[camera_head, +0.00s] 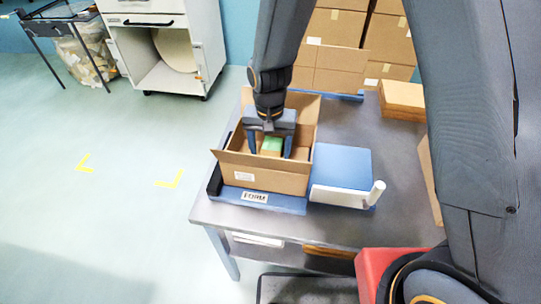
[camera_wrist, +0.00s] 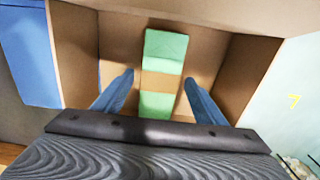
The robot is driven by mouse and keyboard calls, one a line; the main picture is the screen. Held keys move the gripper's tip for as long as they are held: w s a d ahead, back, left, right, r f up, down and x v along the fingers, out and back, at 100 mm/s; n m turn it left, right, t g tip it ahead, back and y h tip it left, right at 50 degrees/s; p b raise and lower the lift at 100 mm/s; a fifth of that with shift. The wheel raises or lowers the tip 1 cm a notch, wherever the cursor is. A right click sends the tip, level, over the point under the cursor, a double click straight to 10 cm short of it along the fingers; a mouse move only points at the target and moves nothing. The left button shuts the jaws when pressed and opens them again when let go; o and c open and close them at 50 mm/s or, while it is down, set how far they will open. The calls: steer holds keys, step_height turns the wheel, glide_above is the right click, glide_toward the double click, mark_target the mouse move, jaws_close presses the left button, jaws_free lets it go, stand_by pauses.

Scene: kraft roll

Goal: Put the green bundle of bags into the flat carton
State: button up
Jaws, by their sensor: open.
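The green bundle of bags (camera_wrist: 165,48) lies inside the open flat carton (camera_head: 262,177), with a brown band around its middle in the wrist view. In the head view only part of the green bundle (camera_head: 271,145) shows between the fingers. My gripper (camera_wrist: 160,88) is open, with one blue finger on each side of the bundle and a gap to it on both sides. In the head view my gripper (camera_head: 270,152) points down into the carton. The bundle's near end is partly hidden by the gripper body in the wrist view.
The carton sits on a blue tray labelled FORM (camera_head: 255,197) on a grey table (camera_head: 350,221). A blue box-like device (camera_head: 341,165) with a white roller stands right of it. Stacked cartons (camera_head: 345,40) are behind. Carton flaps stand up around the opening. The floor at left is clear.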

step_height(320, 180, up, 10)
steer(key=b, duration=0.2)
steer(key=s+d, duration=0.4)
steer(key=d, duration=0.7)
steer(key=s+d+r+n+t, duration=0.1)
steer(key=s+d, duration=0.3)
steer(key=d, duration=0.7)
steer(key=shift+r+n, duration=0.15)
steer(key=shift+n, duration=0.15)
steer(key=shift+a, duration=0.1)
